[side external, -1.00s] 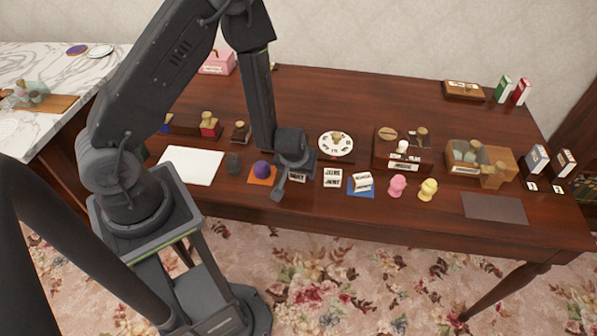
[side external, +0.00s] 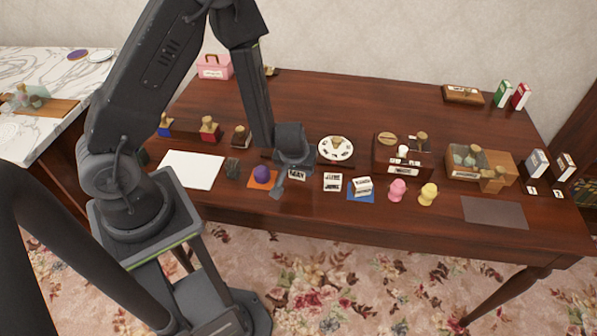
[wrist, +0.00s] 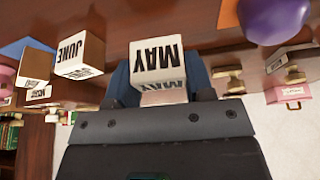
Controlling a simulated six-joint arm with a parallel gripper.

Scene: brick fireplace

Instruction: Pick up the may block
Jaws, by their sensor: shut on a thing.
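The may block (wrist: 165,62) is a white cube with black lettering, reading MAY upside down in the wrist view. My gripper (wrist: 160,88) is shut on it, with a finger at each side. In the side view the block (side external: 298,175) shows just right of my gripper (side external: 281,187), partly hidden by it, at the front of the brown table. A small gap to the table is hard to judge there. The JUNE block (wrist: 80,58) stands apart to the left in the wrist view.
Right of my gripper are white lettered blocks (side external: 333,182), another on a blue mat (side external: 355,197), and pink (side external: 397,190) and yellow (side external: 428,194) figures. A purple ball (side external: 262,172) on an orange mat sits left. A round white dial (side external: 336,149) stands behind.

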